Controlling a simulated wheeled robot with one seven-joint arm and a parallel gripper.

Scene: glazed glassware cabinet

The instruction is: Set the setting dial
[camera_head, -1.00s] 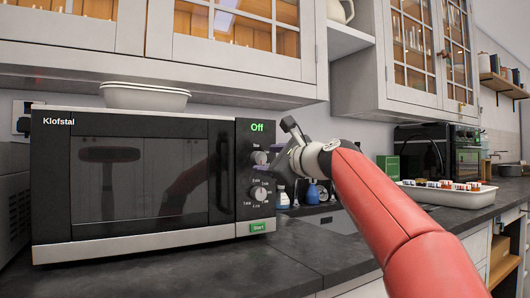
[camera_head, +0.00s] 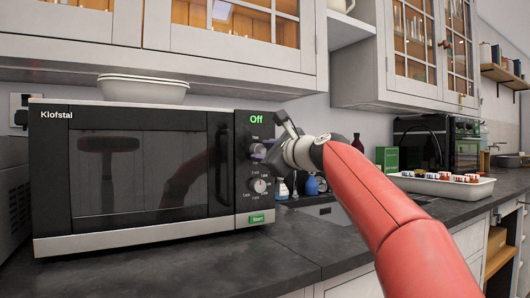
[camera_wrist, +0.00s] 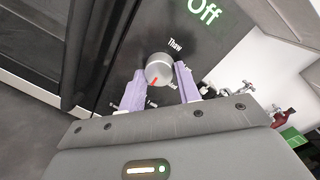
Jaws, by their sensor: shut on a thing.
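The black microwave (camera_head: 140,220) stands on the dark counter, and its display reads "Off". Its upper knob, the setting dial (camera_head: 257,150), is partly covered by my gripper (camera_head: 267,148) in the head view. In the wrist view the dial (camera_wrist: 159,68) is silver and round, with a red mark pointing to the lower left. "Thaw" is printed above it; other labels are partly hidden. The two purple fingers of my gripper (camera_wrist: 159,80) are shut on the dial from both sides.
A lower knob (camera_head: 260,185) with time marks and a green Start button (camera_head: 257,219) sit below the dial. Stacked white dishes (camera_head: 143,89) rest on the microwave. A white tray (camera_head: 442,187) of small items stands at the right. The counter front is clear.

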